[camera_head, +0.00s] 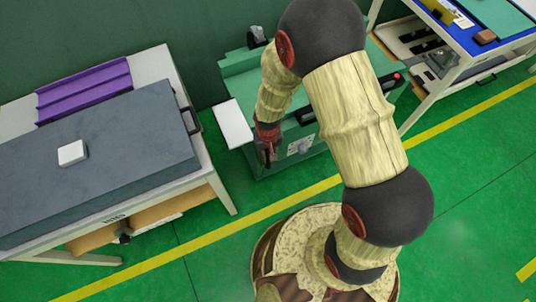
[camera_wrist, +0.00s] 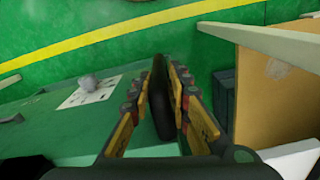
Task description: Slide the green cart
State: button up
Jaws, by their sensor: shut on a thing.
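The green cart (camera_head: 262,172) stands against the green wall between two tables, mostly behind my arm. A white label sheet with a grey lump shows on its green side, and that green surface also shows in the wrist view (camera_wrist: 45,130). My gripper (camera_head: 268,152) is at the cart's left end. In the wrist view its two fingers (camera_wrist: 162,78) are on either side of a dark upright bar (camera_wrist: 160,110), shut on it. The bar looks like the cart's handle; where it joins the cart is hidden.
A white table with a dark grey top (camera_head: 110,150) stands at left, carrying a purple tray (camera_head: 85,92) and a small white box (camera_head: 72,152). A blue-topped workbench (camera_head: 470,40) is at far right. A yellow line (camera_head: 160,258) crosses the clear green floor.

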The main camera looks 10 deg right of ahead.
grip_shut()
jog(key=w+d+p, duration=0.1)
jog(key=w+d, duration=0.1)
jog(key=d, duration=0.6)
jog(key=shift+w+d+p, duration=0.3)
jog(key=shift+d, duration=0.1)
jog(key=shift+o, duration=2.2)
grip_release()
jog(key=shift+o, duration=1.3)
jog(key=shift+d, duration=0.25)
jog(key=shift+o, duration=0.8)
jog(key=shift+a, duration=0.1)
